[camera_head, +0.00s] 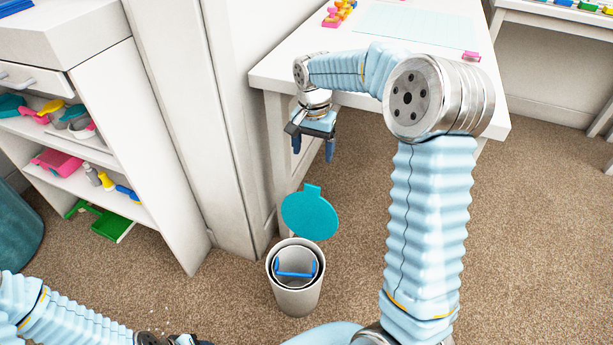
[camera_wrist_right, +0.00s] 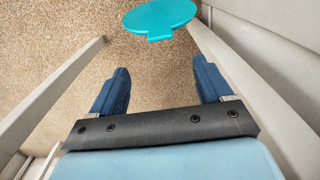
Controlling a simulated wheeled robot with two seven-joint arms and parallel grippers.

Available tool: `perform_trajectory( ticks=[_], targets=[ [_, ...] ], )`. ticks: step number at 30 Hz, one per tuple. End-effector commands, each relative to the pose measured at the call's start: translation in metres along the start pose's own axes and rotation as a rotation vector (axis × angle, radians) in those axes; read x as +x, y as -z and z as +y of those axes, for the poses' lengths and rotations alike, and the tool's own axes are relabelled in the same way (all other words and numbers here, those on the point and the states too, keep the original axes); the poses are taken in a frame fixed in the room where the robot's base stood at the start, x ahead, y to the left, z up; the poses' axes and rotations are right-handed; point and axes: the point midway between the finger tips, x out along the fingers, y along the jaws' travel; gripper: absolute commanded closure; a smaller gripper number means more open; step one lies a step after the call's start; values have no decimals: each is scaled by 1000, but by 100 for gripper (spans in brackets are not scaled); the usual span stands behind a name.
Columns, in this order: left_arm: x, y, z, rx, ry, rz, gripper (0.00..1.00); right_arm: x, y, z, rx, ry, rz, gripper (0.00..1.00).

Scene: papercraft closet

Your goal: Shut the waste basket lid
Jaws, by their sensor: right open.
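The waste basket (camera_head: 296,301) is a pale round bin standing on the carpet, with an inner bucket and a blue bar (camera_head: 296,270) across its mouth. Its teal round lid (camera_head: 310,215) stands open and tilted up at the far side of the rim, with a small tab at its top. In the right wrist view the lid (camera_wrist_right: 160,17) shows at the top edge. My right gripper (camera_head: 313,148) is open and empty, above and beyond the lid, apart from it. Its two blue fingers (camera_wrist_right: 161,75) point towards the floor. My left gripper (camera_head: 175,340) is mostly cut off at the bottom edge.
A white table (camera_head: 415,60) stands behind, its edge and legs close to my right gripper. A white shelf unit (camera_head: 150,130) with several coloured items is at the left. A teal bin (camera_head: 18,225) stands at the far left. The carpet right of my right arm is clear.

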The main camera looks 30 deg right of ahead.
Motion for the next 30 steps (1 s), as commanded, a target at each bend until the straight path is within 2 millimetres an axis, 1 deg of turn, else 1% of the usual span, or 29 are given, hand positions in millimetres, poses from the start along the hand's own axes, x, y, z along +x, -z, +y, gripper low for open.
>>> perform_trajectory(
  ticks=[5, 12, 15, 18, 21, 24, 30],
  targets=[
    [2, 0, -2, -1, 1, 0, 47, 25, 0, 1, 0, -3, -3, 21],
    [5, 1, -4, -3, 3, 2, 47, 82, -1, 1, 0, -4, -4, 21],
    [5, 1, -4, -3, 3, 3, 47, 102, -1, 1, 0, -3, -4, 21],
    [6, 1, -5, -3, 3, 3, 47, 118, 0, 1, -1, -3, -2, 21],
    [6, 1, -5, -4, 4, 4, 47, 129, 0, 0, -1, -1, -1, 21],
    [6, 1, -5, -4, 4, 4, 47, 135, -1, 0, -1, -1, -2, 21],
    [6, 1, -5, -3, 4, 4, 47, 137, 0, 0, 0, 0, -1, 21]
  ],
)
